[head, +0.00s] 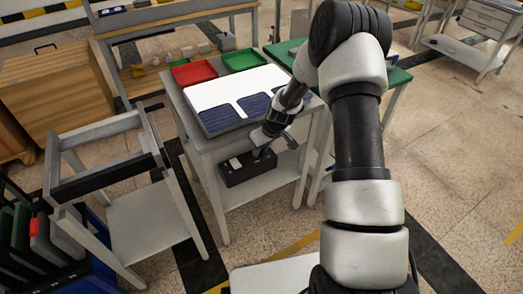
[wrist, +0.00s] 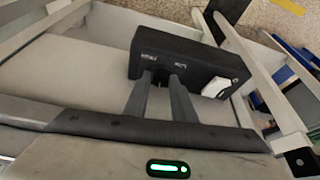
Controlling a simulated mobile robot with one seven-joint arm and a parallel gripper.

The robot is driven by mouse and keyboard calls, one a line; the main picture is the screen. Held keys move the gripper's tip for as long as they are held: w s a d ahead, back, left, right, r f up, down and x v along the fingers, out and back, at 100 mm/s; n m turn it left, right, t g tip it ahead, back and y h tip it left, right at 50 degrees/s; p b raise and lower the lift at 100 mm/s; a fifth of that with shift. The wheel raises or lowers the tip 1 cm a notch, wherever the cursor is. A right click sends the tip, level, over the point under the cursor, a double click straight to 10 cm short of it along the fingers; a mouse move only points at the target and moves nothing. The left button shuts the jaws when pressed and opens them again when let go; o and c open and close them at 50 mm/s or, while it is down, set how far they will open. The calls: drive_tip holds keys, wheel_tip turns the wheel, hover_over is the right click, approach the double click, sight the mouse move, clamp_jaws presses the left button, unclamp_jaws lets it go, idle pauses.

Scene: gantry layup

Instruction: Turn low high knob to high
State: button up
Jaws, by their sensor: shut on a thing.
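The low high knob sits on the front of a black control box (wrist: 180,52), mostly hidden between my fingertips. My gripper (wrist: 161,84) is shut on the knob, its two fingers reaching the box face. Small pale labels stand on either side of the knob, too blurred to read surely. The knob's pointing direction cannot be told. In the head view the black box (head: 248,172) stands on the lower level of a grey table, and my gripper (head: 262,152) is at its upper edge.
A white block (wrist: 215,87) is on the box's right part in the wrist view. Above the box, the grey table (head: 215,142) bears a red tray (head: 194,72), a green tray (head: 243,60) and blue pads (head: 222,117). An empty frame cart (head: 112,188) stands at the left.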

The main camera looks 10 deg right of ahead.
drive_tip(key=m, duration=0.1)
drive_tip(key=m+h, duration=0.1)
drive_tip(key=m, duration=0.1)
drive_tip(key=shift+a+m+h, duration=0.2)
drive_tip(key=shift+m+h, duration=0.1)
drive_tip(key=m+h, duration=0.1)
drive_tip(key=m, duration=0.1)
drive_tip(key=shift+a+r+m+p, duration=0.1)
drive_tip(key=shift+m+p, duration=0.3)
drive_tip(key=shift+m+h+p, duration=0.8)
drive_tip(key=shift+m+p, duration=0.2)
drive_tip(key=shift+m, duration=1.2)
drive_tip(key=o, duration=0.7)
drive_tip(key=shift+f, duration=0.2)
drive_tip(key=shift+o, duration=0.2)
drive_tip(key=shift+r, duration=0.15)
